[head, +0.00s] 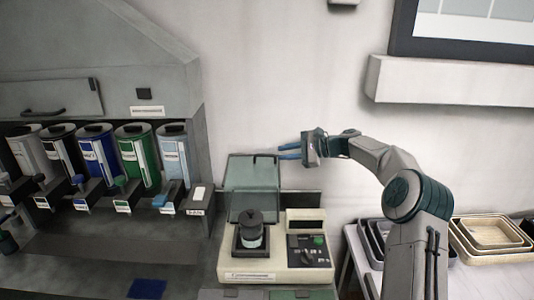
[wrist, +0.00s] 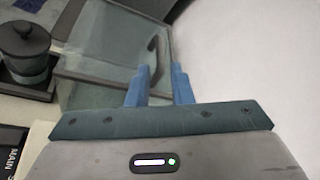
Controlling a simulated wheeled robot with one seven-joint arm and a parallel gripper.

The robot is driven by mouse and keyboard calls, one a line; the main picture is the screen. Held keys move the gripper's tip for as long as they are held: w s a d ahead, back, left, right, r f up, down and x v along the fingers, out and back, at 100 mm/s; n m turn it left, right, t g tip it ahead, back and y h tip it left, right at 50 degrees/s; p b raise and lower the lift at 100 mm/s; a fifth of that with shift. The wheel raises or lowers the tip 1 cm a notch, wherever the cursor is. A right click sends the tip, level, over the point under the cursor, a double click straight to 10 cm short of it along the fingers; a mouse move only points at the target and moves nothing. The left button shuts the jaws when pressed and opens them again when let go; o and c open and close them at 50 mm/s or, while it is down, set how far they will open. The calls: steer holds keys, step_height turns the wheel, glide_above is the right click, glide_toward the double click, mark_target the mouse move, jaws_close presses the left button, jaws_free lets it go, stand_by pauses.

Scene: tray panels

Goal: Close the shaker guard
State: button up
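The shaker (head: 276,262) is a cream machine with a control panel, standing at the middle bottom of the head view. Its guard (head: 252,173) is a clear greenish panel that stands raised behind a dark lidded jar (head: 251,232). In the wrist view the guard (wrist: 105,65) has a dark curved handle (wrist: 155,52). My gripper (head: 282,152) has blue fingers pointing left, level with the guard's upper right edge. In the wrist view its fingers (wrist: 159,82) are spread with a gap between them, and the handle lies just beyond that gap. I cannot tell whether they touch it.
Several coloured canisters (head: 137,157) stand in a dispenser bay at the left. Stacked trays (head: 493,233) sit on a white table at the right. A wall ledge (head: 450,82) juts out at upper right. The wall behind my gripper is bare.

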mark_target(271, 155)
steer(key=p+x, duration=0.1)
steer(key=x, duration=0.6)
steer(key=shift+p, duration=0.3)
jaws_close()
